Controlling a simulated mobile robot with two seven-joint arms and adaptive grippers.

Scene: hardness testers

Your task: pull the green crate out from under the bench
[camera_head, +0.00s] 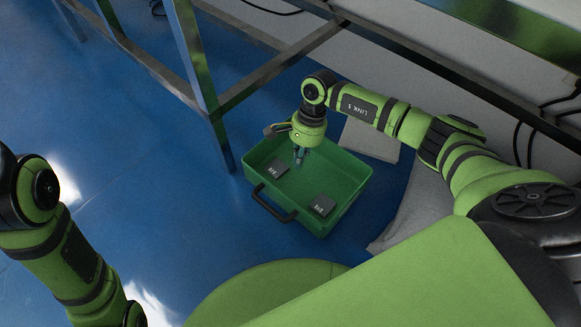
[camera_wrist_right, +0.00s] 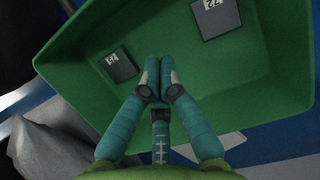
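The green crate (camera_head: 343,212) stands on the blue floor beside a bench leg, with its black handle (camera_head: 268,206) on the side nearest me. Two dark blocks with white labels lie in it, one at the left (camera_head: 278,170) and one at the right (camera_head: 322,205). My right gripper (camera_head: 299,160) points down over the far part of the crate, away from the handle. In the right wrist view its teal fingers (camera_wrist_right: 158,75) are together with nothing visible between them; the crate (camera_wrist_right: 250,85) lies below. Whether the fingertips touch the crate is unclear. My left gripper is out of view.
The metal bench frame (camera_head: 199,75) rises at the left of the crate, and its bars run across the top. A light grey piece (camera_head: 370,140) lies behind the crate. Black cables hang along the wall at the right. Blue floor is clear left of the crate.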

